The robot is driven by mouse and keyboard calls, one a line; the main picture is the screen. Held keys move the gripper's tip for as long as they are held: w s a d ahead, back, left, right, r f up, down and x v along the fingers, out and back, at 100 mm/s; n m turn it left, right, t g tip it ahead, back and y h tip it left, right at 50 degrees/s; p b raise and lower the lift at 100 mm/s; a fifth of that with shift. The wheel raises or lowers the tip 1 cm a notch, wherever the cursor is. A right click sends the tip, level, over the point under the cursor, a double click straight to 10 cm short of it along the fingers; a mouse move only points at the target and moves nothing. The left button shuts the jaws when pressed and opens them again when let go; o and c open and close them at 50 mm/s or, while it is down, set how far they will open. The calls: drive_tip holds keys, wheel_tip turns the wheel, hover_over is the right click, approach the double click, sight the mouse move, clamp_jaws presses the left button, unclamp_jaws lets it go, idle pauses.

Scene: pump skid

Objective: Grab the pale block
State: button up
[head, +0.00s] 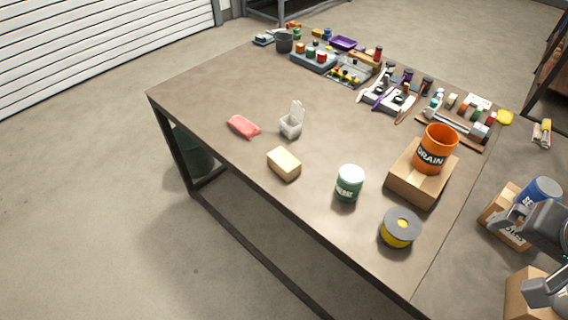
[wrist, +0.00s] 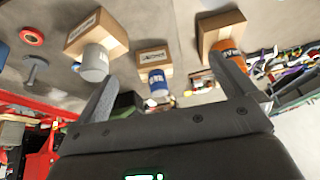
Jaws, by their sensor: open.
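The pale block (head: 284,163) is a cream-yellow rectangular block. It lies flat on the brown table (head: 210,85) near its front-left edge in the head view. My gripper shows in the wrist view (wrist: 168,90) with its two fingers spread wide and nothing between them. In the head view, part of my arm is at the far right edge, well away from the block. The block does not show in the wrist view.
Near the block are a red-pink item (head: 244,126), a white holder (head: 291,123) and a green can (head: 349,183). A yellow spool (head: 399,228) and an orange bucket (head: 435,148) on a cardboard box (head: 420,182) stand to the right. Several small items crowd the back.

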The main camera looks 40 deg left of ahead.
drive_tip(key=w+a+r+g, duration=0.1)
drive_tip(key=w+a+g, duration=0.1)
drive_tip(key=w+a, duration=0.95)
drive_tip(key=m+g, duration=0.1)
drive_tip(key=g, duration=0.2)
hover_over(284, 158)
drive_tip(key=shift+h, duration=0.3)
drive_tip(key=f, duration=2.4)
drive_tip(key=shift+w+d+f, duration=0.1)
drive_tip(key=shift+w+d, duration=0.05)
drive_tip(key=shift+w, duration=0.1)
drive_tip(key=shift+s+f, duration=0.15)
drive_tip(key=shift+f, duration=1.35)
drive_tip(key=shift+s+f, duration=0.15)
drive_tip(key=shift+f, duration=1.3)
drive_tip(key=shift+c, duration=0.4)
drive_tip(key=c, duration=0.7)
